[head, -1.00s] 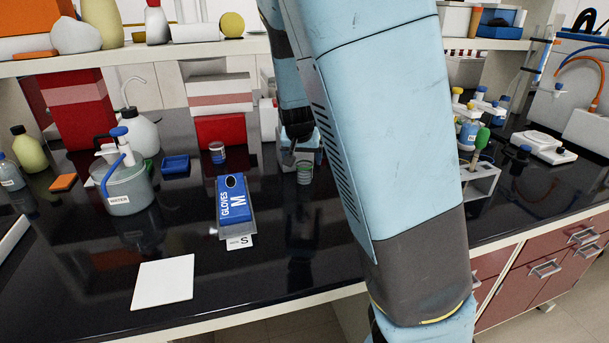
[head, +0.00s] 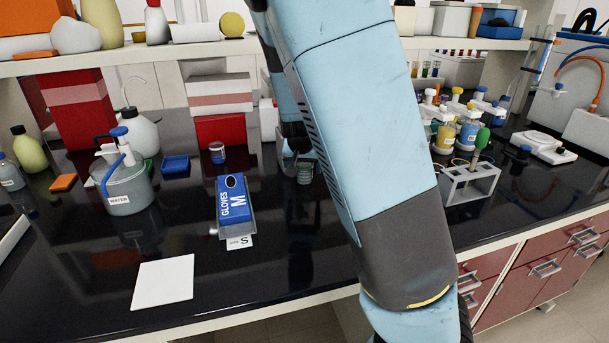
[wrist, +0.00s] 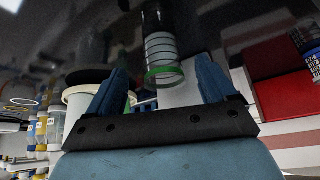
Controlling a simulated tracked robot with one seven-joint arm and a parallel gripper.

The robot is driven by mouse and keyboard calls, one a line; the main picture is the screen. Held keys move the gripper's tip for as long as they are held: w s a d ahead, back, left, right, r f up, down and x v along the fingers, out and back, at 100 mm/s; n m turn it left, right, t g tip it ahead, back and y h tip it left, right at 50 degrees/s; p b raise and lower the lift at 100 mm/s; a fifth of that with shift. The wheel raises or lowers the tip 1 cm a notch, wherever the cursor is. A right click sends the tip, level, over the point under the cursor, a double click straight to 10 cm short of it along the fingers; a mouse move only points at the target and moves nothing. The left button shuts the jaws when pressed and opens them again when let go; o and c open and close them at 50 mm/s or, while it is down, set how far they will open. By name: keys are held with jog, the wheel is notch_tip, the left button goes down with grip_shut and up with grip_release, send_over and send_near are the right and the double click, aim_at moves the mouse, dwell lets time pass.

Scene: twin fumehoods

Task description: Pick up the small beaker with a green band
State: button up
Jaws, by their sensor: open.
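The small clear beaker with a green band (head: 304,174) stands on the black bench behind the glove box, beside my arm in the head view. In the wrist view the beaker (wrist: 160,50) shows upper middle, its green band towards my gripper. My gripper (wrist: 162,90) is open, with one blue finger on each side of the picture and the beaker lined up between them, a little beyond the tips. I cannot tell whether either finger touches it. In the head view my gripper (head: 297,150) is small and dark, right at the beaker, its fingers hard to make out.
A blue glove box (head: 231,203) lies left of the beaker. A small blue-banded container (head: 217,153) stands further left, and a water bottle (head: 124,185) beyond it. A grey tube rack (head: 470,184) is to the right. A shelf (head: 150,52) runs above. The bench front is mostly clear.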

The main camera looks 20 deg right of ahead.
aim_at(305, 171)
jog(key=shift+f, duration=0.1)
jog(key=shift+w+x, duration=0.25)
jog(key=shift+x, duration=2.3)
jog(key=shift+c, duration=0.2)
jog(key=c, duration=1.1)
jog(key=shift+c, duration=0.2)
jog(key=shift+d, duration=0.1)
jog(key=shift+s, duration=0.1)
